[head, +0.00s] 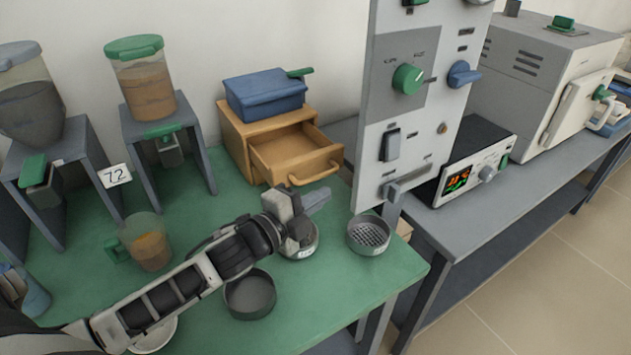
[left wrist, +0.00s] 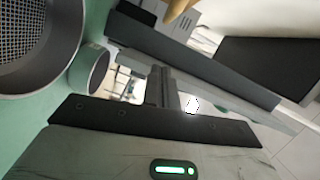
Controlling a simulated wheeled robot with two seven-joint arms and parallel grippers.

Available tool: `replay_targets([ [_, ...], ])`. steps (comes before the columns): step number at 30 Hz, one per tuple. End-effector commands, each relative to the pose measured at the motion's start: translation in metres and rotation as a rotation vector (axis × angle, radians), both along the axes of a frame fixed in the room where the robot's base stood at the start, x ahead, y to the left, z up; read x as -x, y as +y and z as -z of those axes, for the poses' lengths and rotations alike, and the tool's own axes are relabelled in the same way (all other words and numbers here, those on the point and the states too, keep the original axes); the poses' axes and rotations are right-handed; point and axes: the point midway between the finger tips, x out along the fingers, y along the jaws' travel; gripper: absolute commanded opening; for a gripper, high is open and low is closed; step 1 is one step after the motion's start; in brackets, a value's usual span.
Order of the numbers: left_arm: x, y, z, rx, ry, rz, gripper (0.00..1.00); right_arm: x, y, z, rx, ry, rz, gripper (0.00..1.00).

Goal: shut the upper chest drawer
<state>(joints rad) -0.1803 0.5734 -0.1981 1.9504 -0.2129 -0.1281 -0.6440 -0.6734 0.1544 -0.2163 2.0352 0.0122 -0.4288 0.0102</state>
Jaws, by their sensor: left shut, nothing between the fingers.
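The small wooden chest (head: 236,140) stands at the back of the green table in the head view. Its drawer (head: 295,150) is pulled out toward the front right and looks empty, with a curved wooden handle (head: 318,174) on its front. No second drawer can be made out. My left gripper (head: 320,199) is shut and empty, in front of the drawer and apart from the handle. Its fingers (left wrist: 163,88) also show in the left wrist view, where a bit of wood-coloured material shows at the top edge. My right gripper is not in view.
A blue box (head: 265,95) sits on the chest. A tall grey control panel (head: 415,110) stands right of the drawer. A sieve (head: 369,236), a dark round pan (head: 250,294) and a jug (head: 148,243) stand on the green table (head: 205,215). Hopper stands are at the left.

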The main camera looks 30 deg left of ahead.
Motion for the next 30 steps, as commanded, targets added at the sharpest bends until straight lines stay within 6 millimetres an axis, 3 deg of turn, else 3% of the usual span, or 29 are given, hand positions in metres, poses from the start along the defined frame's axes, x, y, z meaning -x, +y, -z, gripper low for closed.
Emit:
replay_targets([
  [3,-0.024,-0.007,-0.001,0.003,-0.002,-0.001,0.0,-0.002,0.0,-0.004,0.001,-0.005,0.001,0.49],
  [6,-0.03,0.01,0.005,-0.004,0.003,-0.002,0.0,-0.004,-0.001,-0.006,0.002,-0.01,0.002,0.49],
  [12,-0.039,0.025,0.009,-0.001,0.001,0.0,0.0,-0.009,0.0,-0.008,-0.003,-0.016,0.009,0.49],
  [25,-0.041,0.029,0.01,0.0,0.0,0.0,0.0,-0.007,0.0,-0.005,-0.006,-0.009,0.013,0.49],
  [30,-0.056,0.054,0.011,-0.009,-0.002,-0.001,0.0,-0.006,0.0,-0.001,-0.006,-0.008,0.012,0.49],
])
